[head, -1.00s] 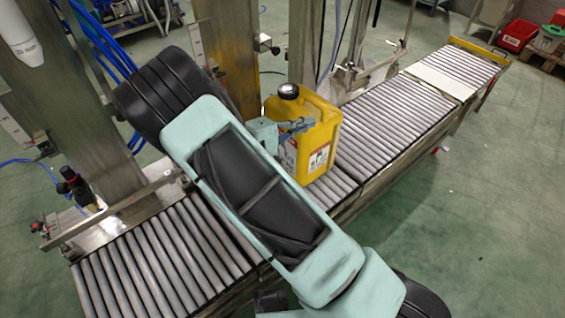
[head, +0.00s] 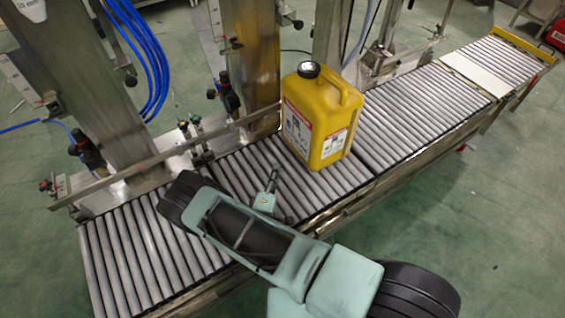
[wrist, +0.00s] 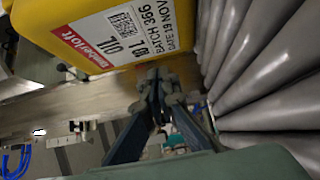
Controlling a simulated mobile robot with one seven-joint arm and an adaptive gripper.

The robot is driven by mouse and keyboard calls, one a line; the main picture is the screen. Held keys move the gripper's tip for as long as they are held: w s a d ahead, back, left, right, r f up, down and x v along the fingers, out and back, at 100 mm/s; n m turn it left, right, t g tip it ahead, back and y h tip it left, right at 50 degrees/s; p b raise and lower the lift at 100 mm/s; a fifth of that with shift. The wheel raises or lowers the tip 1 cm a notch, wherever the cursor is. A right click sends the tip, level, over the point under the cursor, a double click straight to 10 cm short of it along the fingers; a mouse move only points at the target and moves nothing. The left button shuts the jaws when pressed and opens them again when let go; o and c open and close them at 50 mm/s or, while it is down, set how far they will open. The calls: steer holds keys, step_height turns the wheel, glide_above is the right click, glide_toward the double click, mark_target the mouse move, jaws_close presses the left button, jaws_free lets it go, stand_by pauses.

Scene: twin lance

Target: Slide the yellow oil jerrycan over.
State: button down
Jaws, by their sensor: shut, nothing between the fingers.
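The yellow oil jerrycan (head: 318,112) stands upright on the roller conveyor (head: 405,115) in the head view. It has a black cap and a red-and-white label.
Metal posts (head: 250,55) and a guide rail (head: 130,180) line the conveyor's far side. Blue hoses (head: 150,60) hang at the upper left. The rollers right of the jerrycan are clear up to a pale flat plate (head: 470,74) and a yellow end stop (head: 525,50).

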steer(key=b, duration=0.2)
glide_toward(294, 138)
steer(key=w, duration=0.1)
steer(key=w+a, duration=0.2)
steer(key=shift+w+f, duration=0.25)
steer(key=shift+w, duration=0.15)
steer(key=shift+w+d+b, duration=0.25)
steer(key=shift+w+d, duration=0.05)
steer(key=shift+d, duration=0.25)
steer(key=shift+w+d+b, duration=0.2)
steer(key=shift+w+d, duration=0.1)
steer(key=shift+d, duration=0.25)
steer(key=shift+w+d+r, duration=0.15)
steer(key=shift+w+d, duration=0.15)
steer(key=shift+d, duration=0.15)
